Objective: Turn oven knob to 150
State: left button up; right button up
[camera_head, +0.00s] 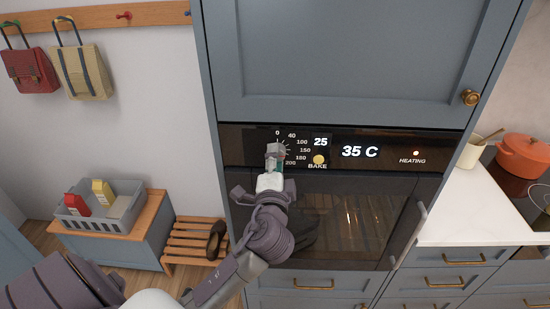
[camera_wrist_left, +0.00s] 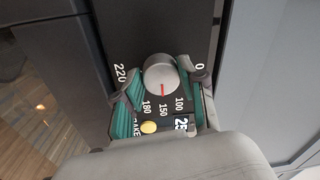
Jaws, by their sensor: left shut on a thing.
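The oven knob (camera_wrist_left: 160,75) is a round grey dial with a red pointer line. In the left wrist view the line points toward the printed 150, between 100 and 180. My left gripper (camera_head: 275,154) is at the oven's control panel, shut on the knob, with a green-padded finger on each side of it. In the head view the gripper hides most of the knob. The oven (camera_head: 345,215) has a black panel showing 25 and 35 C, with a small light lit above HEATING. My right gripper is not in view.
A yellow button (camera_head: 319,159) sits above BAKE, right of my left gripper. The oven door handle (camera_head: 408,235) stands out at the right. A blue-grey cupboard (camera_head: 345,60) is above. A grey crate (camera_head: 100,212) on a bench and a slatted rack (camera_head: 192,239) are at the left.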

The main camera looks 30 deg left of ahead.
pick_arm(q)
jog(key=o, duration=1.1)
jog(key=shift+o, duration=0.2)
jog(key=v, duration=1.2)
jog(key=shift+f, duration=0.1)
